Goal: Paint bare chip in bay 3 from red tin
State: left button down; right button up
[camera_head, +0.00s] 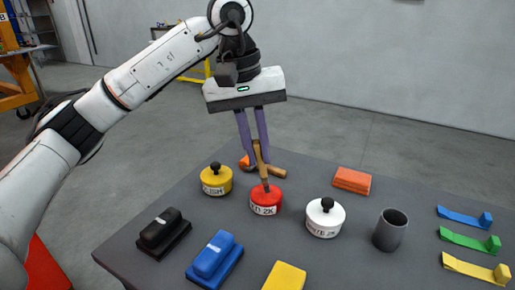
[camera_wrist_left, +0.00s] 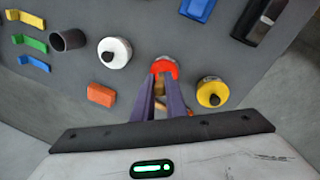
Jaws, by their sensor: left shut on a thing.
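My left gripper (camera_head: 259,160) is shut on a brush (camera_head: 262,172) with a wooden handle, held upright above the table. The brush's lower end meets the top of the red tin (camera_head: 266,203); I cannot tell how deep it reaches. The tin has a white label, and no black knob shows on it. In the left wrist view, my gripper fingers (camera_wrist_left: 160,98) point at the red tin (camera_wrist_left: 164,65). No bay or bare chip shows in either view. My right gripper is not in view.
A yellow tin (camera_head: 216,182) and a white tin (camera_head: 325,220) flank the red tin. A grey cup (camera_head: 390,231), orange block (camera_head: 352,180), black block (camera_head: 162,232) and blue block (camera_head: 214,258) stand around. Coloured strips (camera_head: 470,242) lie right. An orange-and-wooden item (camera_head: 278,171) lies behind.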

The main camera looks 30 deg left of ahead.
aim_at(257, 140)
pick_arm(q)
jog(key=shift+f+b, duration=0.3)
jog(key=shift+f, duration=0.25)
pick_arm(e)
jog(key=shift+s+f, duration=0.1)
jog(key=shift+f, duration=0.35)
pick_arm(q)
jog(key=shift+f, duration=0.1)
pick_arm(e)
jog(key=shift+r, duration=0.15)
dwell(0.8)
